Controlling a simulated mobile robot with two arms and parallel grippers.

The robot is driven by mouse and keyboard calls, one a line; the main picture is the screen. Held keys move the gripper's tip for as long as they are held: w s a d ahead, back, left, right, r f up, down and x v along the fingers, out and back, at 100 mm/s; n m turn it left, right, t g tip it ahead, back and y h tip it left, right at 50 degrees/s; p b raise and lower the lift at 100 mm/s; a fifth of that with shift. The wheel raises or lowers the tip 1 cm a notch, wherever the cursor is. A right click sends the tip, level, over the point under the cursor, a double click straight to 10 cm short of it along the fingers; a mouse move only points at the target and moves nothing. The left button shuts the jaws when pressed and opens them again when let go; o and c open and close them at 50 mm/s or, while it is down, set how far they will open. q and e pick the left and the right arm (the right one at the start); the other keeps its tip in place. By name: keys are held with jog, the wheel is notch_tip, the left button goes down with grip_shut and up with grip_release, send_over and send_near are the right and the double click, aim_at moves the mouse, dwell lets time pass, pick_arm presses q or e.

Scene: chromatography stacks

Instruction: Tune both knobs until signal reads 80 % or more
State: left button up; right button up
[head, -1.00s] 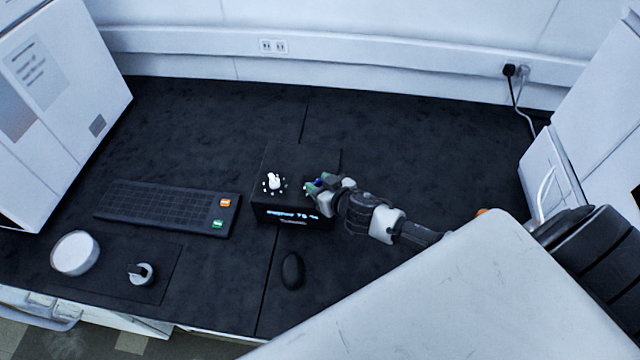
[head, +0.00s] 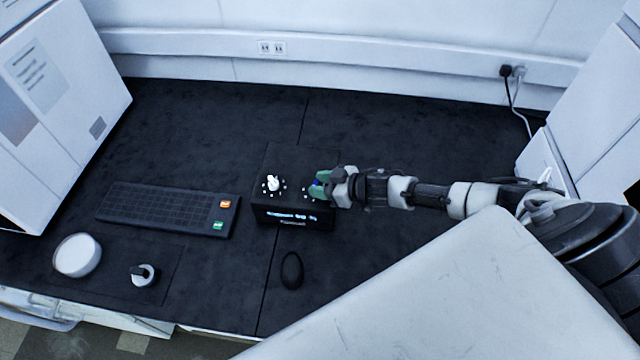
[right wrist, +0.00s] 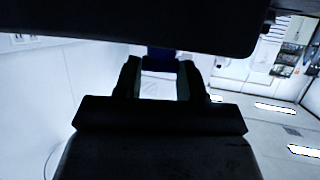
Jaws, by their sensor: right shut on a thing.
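A black box (head: 262,208) with a lit display (head: 292,216) on its front stands on the dark bench in the head view. The display's digits are too blurred to read surely. A white knob (head: 273,183) with a ring of white marks sits on the left of its top. My right gripper (head: 317,186) is over the right of the top, shut on a blue knob that it mostly hides. In the right wrist view the blue knob (right wrist: 161,58) shows between the two fingers of my right gripper (right wrist: 159,72). My left gripper is not in view.
A keyboard (head: 160,209) with an orange and a green key lies left of the box. A black mouse (head: 292,270) lies in front of it. A white round dish (head: 77,256) and a small ring-like item (head: 144,275) are at front left. The bench behind is clear.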

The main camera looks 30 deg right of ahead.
jog(key=shift+w+d+n+g+y+b, duration=0.1)
jog(key=shift+n+g+y+b, duration=0.15)
jog(key=shift+n+g+y, duration=0.35)
jog(key=shift+w+d+n+g+y+b, duration=0.1)
jog(key=shift+n+g+y+b, duration=0.15)
jog(key=shift+n+g+y, duration=0.35)
jog(key=shift+n, duration=0.3)
jog(key=o, duration=0.9)
jog(key=shift+b+v, duration=1.1)
jog(key=shift+v, duration=4.3)
jog(key=shift+a+f, duration=0.1)
